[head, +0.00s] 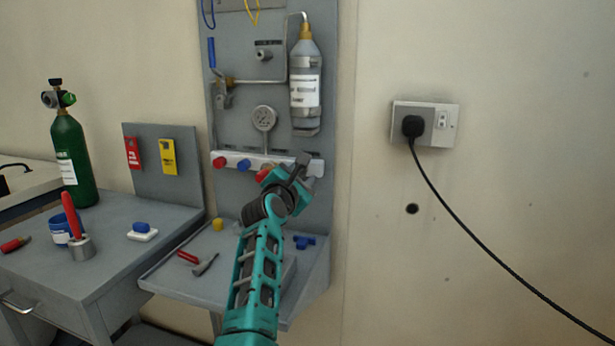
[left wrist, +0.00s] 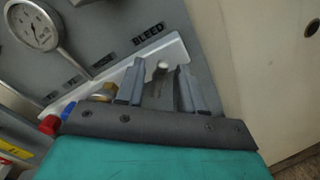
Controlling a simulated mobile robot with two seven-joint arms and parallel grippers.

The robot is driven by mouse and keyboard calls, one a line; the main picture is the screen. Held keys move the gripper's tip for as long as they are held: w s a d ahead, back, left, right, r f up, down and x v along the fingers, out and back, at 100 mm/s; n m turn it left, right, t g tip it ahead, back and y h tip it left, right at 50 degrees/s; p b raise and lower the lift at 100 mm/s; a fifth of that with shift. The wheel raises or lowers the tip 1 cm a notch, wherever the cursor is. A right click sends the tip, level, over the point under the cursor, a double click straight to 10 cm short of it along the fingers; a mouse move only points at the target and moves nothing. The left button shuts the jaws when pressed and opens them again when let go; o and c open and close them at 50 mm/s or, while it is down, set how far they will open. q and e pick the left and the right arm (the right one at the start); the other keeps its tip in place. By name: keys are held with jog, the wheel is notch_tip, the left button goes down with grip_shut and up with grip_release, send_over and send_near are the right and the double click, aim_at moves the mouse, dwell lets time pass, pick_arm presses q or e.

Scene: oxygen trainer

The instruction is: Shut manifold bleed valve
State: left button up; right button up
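The white manifold bar (head: 318,165) runs across the lower part of the grey panel. In the left wrist view, the word BLEED (left wrist: 148,33) is on the panel above its right end. A pale bleed valve stem or handle (left wrist: 161,68) shows below that label, between the two fingers of my left gripper (left wrist: 158,88). The fingers stand apart, with a gap beside the stem; contact cannot be made out. In the head view, my left gripper (head: 301,168) is at the bar's right end and hides the bleed valve. My right gripper is not in view.
Red (head: 219,162) and blue (head: 243,164) knobs stick out along the bar to the left. A gauge (head: 264,118) and a grey bottle (head: 305,85) are above. Loose tools (head: 205,265) lie on the shelf below. The wall to the right has a socket with a plugged cable (head: 490,255).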

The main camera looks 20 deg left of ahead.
pick_arm(q)
jog(key=shift+w, duration=0.2)
jog(key=shift+r, duration=0.1)
jog(key=shift+c, duration=0.3)
grip_shut()
